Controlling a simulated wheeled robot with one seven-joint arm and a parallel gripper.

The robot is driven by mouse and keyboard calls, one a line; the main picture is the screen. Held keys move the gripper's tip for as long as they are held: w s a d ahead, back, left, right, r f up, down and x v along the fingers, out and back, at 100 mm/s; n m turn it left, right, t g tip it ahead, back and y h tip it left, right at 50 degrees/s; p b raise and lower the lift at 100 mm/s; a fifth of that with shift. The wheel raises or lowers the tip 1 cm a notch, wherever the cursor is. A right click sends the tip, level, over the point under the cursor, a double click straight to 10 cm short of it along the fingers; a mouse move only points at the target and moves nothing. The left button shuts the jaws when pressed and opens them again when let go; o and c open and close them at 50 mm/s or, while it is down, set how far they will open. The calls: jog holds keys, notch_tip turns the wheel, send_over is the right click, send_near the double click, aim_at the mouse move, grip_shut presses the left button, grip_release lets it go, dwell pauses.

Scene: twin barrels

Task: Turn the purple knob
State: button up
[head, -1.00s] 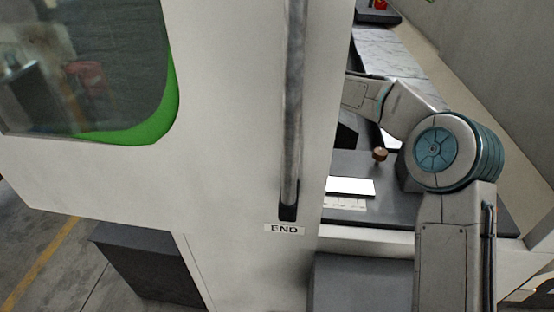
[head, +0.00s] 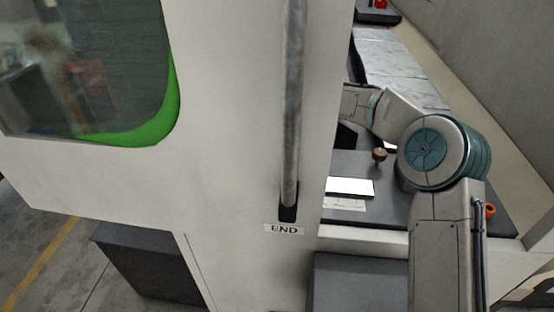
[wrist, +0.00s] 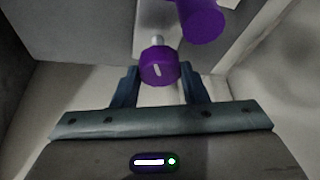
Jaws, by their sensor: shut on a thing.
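In the wrist view, a purple knob (wrist: 158,68) with a pale mark on its face sits on a short metal stem. My gripper (wrist: 160,78) is shut on this knob, with one dark finger on each side of it. A second, larger purple cylinder (wrist: 203,22) is above and to the right, close to the knob and outside the fingers. In the head view my gripper and both purple things are hidden behind the white panel.
A tall white panel (head: 240,120) with a vertical metal bar (head: 293,110) and an END label (head: 284,229) fills the head view's middle. Right of it, a dark counter (head: 345,160) carries a brown round knob (head: 379,155). A small orange part (head: 490,211) shows beside my arm.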

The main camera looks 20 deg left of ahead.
jog(key=shift+n, duration=0.3)
jog(key=o, duration=1)
jog(key=shift+c, duration=0.2)
jog(key=v, duration=1.4)
jog(key=shift+a, duration=0.2)
jog(key=shift+w, duration=0.1)
